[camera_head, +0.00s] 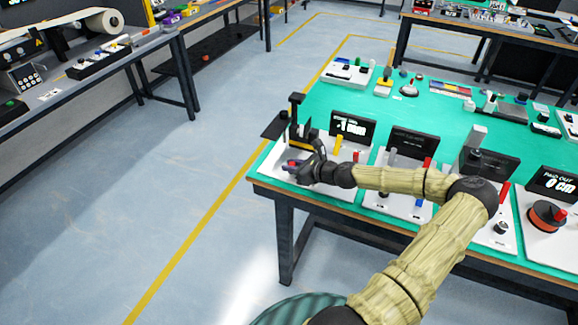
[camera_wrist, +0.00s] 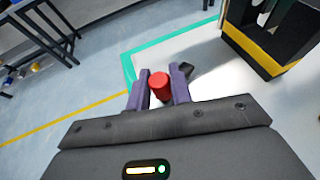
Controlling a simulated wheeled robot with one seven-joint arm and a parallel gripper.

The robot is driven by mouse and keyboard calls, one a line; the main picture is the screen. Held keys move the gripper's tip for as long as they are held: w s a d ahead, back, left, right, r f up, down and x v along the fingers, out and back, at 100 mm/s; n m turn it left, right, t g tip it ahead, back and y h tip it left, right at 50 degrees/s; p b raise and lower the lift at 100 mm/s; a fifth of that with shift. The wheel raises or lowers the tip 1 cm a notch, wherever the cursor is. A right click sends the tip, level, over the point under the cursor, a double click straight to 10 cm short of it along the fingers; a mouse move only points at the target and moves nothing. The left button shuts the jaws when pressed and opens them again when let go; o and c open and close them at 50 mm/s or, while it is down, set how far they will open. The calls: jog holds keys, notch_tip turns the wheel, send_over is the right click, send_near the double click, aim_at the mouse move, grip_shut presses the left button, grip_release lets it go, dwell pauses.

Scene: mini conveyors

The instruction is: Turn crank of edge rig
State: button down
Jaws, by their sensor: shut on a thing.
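The edge rig is a black upright (camera_head: 296,108) with a yellow band, standing on a white base at the table's left corner. In the wrist view its black and yellow body (camera_wrist: 268,52) is at the upper right. A display (camera_head: 352,128) beside it appears to read "-1 mm". My gripper (camera_head: 291,163) is low at the front of the rig. In the wrist view my purple fingers (camera_wrist: 161,90) are on either side of the red crank knob (camera_wrist: 160,82), shut on it. A dark piece (camera_wrist: 187,68), perhaps the crank arm, shows behind the right finger. The crank's shaft is hidden.
More rigs with dark displays (camera_head: 414,143) and coloured handles stand in a row to the right on the green-topped table. Small devices (camera_head: 348,73) sit along the back. Open floor (camera_head: 215,165) lies left of the table, with another bench beyond it.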

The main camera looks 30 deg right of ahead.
jog(key=d+n+g+y, duration=0.1)
jog(key=n+y, duration=0.1)
jog(key=d+n+g+y, duration=0.1)
jog(key=n+g+y, duration=0.1)
jog(key=n, duration=0.1)
jog(key=shift+d+g+y, duration=0.1)
jog(key=shift+g+y, duration=0.2)
jog(key=shift+w+d+n+g+y+b, duration=0.1)
jog(key=shift+d+n+g+y+b, duration=0.25)
jog(key=shift+n+g, duration=0.5)
jog(key=shift+w+d+n+g+y+b, duration=0.1)
jog(key=shift+d+n+g+y, duration=0.1)
jog(key=shift+n+g+y, duration=0.5)
jog(key=shift+d+n+g+y+b, duration=0.25)
jog(key=shift+n+g+y, duration=0.1)
jog(key=shift+n+g, duration=0.55)
jog(key=c, duration=1.3)
grip_release()
jog(key=shift+g, duration=0.25)
jog(key=shift+r, duration=0.15)
notch_tip(320, 180, up, 10)
jog(key=shift+f, duration=0.15)
